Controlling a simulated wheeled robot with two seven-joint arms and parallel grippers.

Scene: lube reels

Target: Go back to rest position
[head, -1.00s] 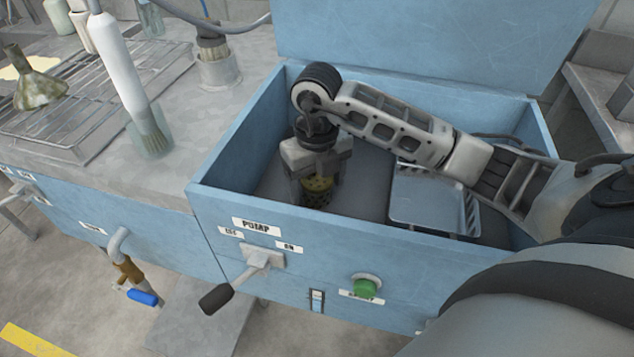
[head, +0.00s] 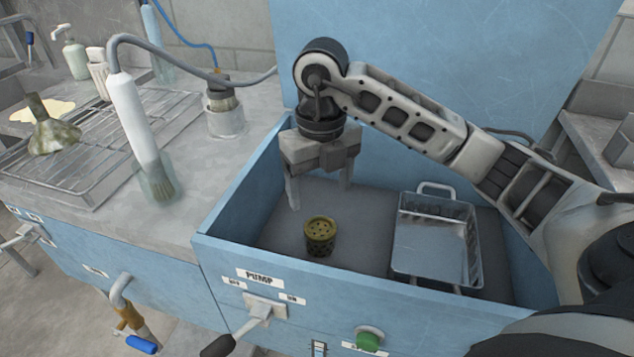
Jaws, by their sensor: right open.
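My right gripper (head: 319,190) is open and empty, pointing down inside the blue washer box (head: 223,213) near its back left. Its fingers are apart. A small brass-coloured perforated cylinder (head: 320,237) stands upright on the grey floor of the box, below and in front of the gripper, not touching it. My right arm reaches in from the right over the box. My left gripper is not in view.
A wire basket (head: 433,240) sits in the box's right half. The raised blue lid (head: 440,60) stands behind. On the left counter are a brush with hose (head: 135,120), a metal cup (head: 225,118), a rack (head: 90,160) and a dirty funnel (head: 52,135). A pump lever (head: 245,330) sticks out in front.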

